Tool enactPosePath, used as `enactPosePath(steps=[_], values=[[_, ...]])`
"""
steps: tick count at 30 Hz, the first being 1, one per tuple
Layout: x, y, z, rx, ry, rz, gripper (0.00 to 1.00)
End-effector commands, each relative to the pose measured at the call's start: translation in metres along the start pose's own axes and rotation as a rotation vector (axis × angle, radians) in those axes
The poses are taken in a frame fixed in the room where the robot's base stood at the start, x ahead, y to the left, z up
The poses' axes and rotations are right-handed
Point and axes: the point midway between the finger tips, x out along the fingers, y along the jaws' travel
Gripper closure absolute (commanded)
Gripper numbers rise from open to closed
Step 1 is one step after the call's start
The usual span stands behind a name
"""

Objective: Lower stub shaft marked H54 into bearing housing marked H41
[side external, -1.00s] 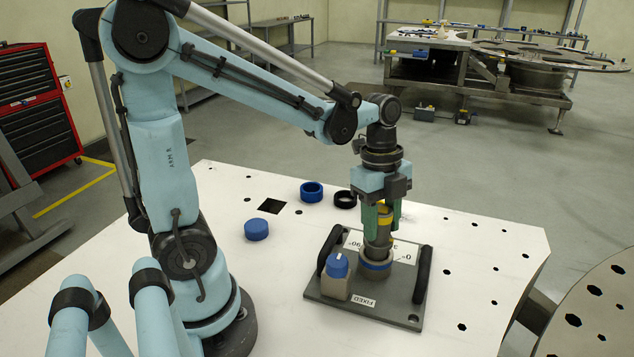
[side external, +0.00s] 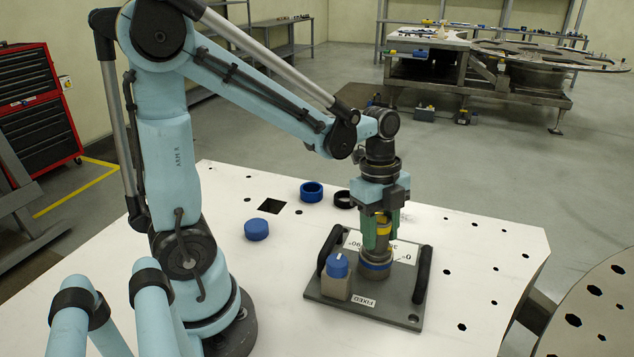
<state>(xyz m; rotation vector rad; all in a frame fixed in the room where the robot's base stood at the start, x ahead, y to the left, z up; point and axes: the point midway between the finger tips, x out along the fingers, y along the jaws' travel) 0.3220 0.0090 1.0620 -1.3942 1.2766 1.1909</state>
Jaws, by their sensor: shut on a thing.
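My gripper (side external: 377,246) points straight down, its green fingers shut on a grey metallic stub shaft (side external: 383,236) with a yellow band. The shaft is upright, and its lower end is hidden inside or behind the top of the bearing housing. The bearing housing (side external: 375,266) is a short round grey part with a blue band, standing on a dark grey base plate (side external: 388,313). The fingertips are just above the housing; whether they touch it I cannot tell. No H54 or H41 mark is readable.
The base plate has two black handles (side external: 422,275), a blue-capped block (side external: 338,275) and a "FIXED" label. A blue cap (side external: 256,229), a blue ring (side external: 311,192) and a black ring (side external: 344,199) lie behind and left on the white table (side external: 470,265). The table's right side is clear.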

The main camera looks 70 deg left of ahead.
Motion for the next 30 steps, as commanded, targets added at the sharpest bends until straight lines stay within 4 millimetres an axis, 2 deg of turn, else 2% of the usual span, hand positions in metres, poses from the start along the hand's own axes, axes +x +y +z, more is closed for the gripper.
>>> enactPosePath(steps=[5, 6, 11, 12, 23, 30], values=[[0.000, 0.000, 0.000, 0.000, 0.000, 0.000, 1.00], [0.000, 0.000, 0.000, 0.000, 0.000, 0.000, 0.56], [0.000, 0.000, 0.000, 0.000, 0.000, 0.000, 0.31], [0.000, 0.000, 0.000, 0.000, 0.000, 0.000, 0.29], [-0.004, 0.000, 0.000, 0.000, 0.000, 0.000, 0.29], [-0.031, 0.000, 0.000, -0.002, 0.000, 0.000, 0.29]])
